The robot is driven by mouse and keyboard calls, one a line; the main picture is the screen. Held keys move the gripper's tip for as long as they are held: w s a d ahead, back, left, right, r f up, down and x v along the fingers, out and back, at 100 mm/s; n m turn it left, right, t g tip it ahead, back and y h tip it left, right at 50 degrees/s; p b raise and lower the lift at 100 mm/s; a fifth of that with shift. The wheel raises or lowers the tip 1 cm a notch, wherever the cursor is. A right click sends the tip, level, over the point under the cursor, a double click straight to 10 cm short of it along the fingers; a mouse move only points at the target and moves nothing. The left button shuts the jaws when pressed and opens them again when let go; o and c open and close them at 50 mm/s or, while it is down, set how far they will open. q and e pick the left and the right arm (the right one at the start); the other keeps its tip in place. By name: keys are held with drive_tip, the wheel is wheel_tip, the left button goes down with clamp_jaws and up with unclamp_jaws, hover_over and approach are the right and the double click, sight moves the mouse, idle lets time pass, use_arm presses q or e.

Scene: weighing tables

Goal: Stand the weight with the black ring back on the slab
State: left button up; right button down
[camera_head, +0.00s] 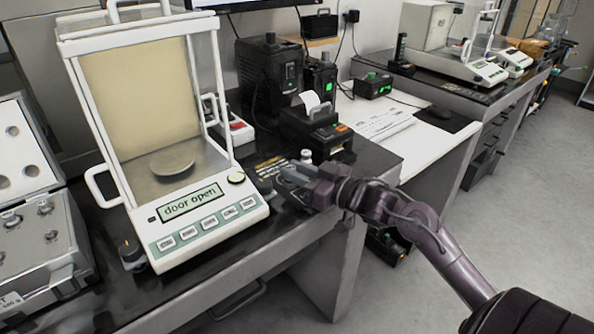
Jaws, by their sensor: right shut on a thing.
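My right gripper (290,177) reaches in from the right, low over the dark table top just right of the balance. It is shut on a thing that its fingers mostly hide. A small silvery weight (306,156) shows just behind the fingers; I cannot tell whether it is the thing held. No black ring can be made out there. A dark slab-like surface with yellow lettering (270,165) lies beside the gripper, partly covered by it. My left gripper is not in view.
The glass-cased balance (215,222) reads "door open" and its pan (172,160) looks empty. An open case (45,235) with several weights stands at left. A small dark knob-like object (131,252) is at the balance's front-left corner. A printer (318,130) stands behind the gripper.

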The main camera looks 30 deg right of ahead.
drive_tip(key=c, duration=1.3)
unclamp_jaws()
drive_tip(key=shift+o, duration=0.2)
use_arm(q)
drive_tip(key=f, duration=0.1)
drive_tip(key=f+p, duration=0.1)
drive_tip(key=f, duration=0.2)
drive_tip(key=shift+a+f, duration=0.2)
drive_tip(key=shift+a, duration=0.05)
use_arm(e)
drive_tip(key=v, duration=1.2)
